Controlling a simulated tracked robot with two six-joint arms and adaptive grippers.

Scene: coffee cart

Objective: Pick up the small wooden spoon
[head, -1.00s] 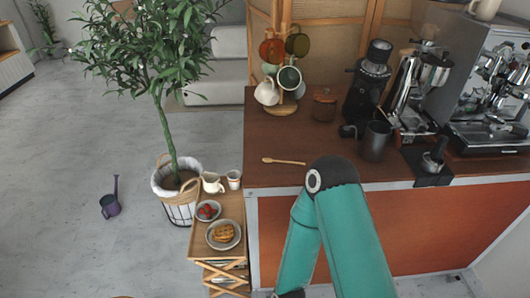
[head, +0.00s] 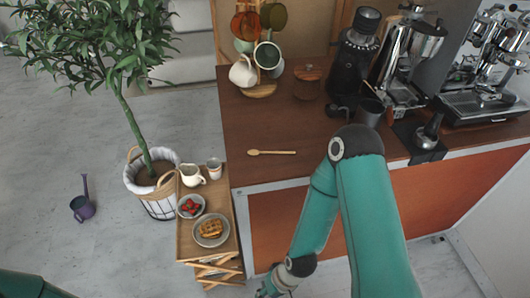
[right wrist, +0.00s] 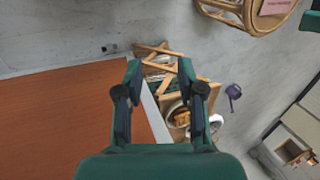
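The small wooden spoon (head: 272,152) lies flat on the dark brown counter (head: 245,125), near its front left part, with its bowl to the left. Nothing touches it. My right arm reaches in at the front of the counter, and its gripper hangs low at the bottom edge of the head view, partly cut off. In the right wrist view my right gripper (right wrist: 160,75) is open and empty, its fingers apart beside the orange counter front. The spoon does not show there. My left gripper is out of view.
A mug tree (head: 259,92), a wooden-lidded jar (head: 307,83) and a black grinder (head: 354,60) stand behind the spoon. A wooden side cart (head: 222,190) with a waffle plate (head: 211,230) stands left of the counter, beside a potted tree (head: 152,183). Counter around the spoon is clear.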

